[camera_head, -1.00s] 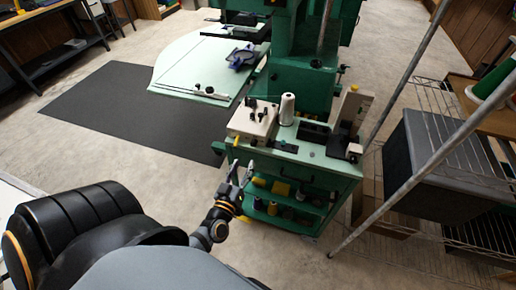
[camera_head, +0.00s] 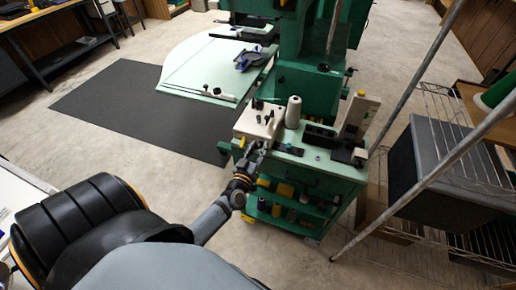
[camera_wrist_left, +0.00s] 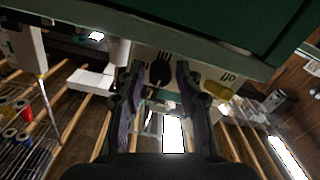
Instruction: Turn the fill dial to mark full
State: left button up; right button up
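A beige control box (camera_head: 252,121) with small black knobs on top stands at the left end of a green cart. The left wrist view shows its pale panel with a black dial (camera_wrist_left: 160,72) and short dark marks printed beside it. I cannot read which mark the dial points to. My left gripper (camera_head: 256,150) is at the front edge of the box. In the left wrist view its two fingers are apart, one to either side of the dial, with nothing held between them. I cannot tell whether they touch the dial. My right gripper is in neither view.
The green cart (camera_head: 325,170) has a white spool (camera_head: 293,111) behind the box and lower shelves with several spools. A large green machine (camera_head: 305,90) stands behind. A wire rack with a dark grey box (camera_head: 440,165) is at the right. The dark mat (camera_head: 125,105) is clear.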

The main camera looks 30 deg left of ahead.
pick_arm(q)
grip_shut()
jog(key=shift+r+m+p, duration=0.15)
jog(key=shift+m+p, duration=0.25)
jog(key=shift+p, duration=0.3)
jog(key=m+p, duration=0.6)
jog(key=shift+r, duration=0.15)
jog(key=m+p, duration=0.2)
jog(key=m, duration=0.1)
jog(key=shift+f+m+p, duration=0.25)
jog(key=shift+m+p, duration=0.4)
jog(key=shift+m, duration=0.55)
jog(key=shift+o, duration=1.8)
grip_release()
jog(key=shift+d, duration=0.1)
jog(key=shift+f, duration=0.1)
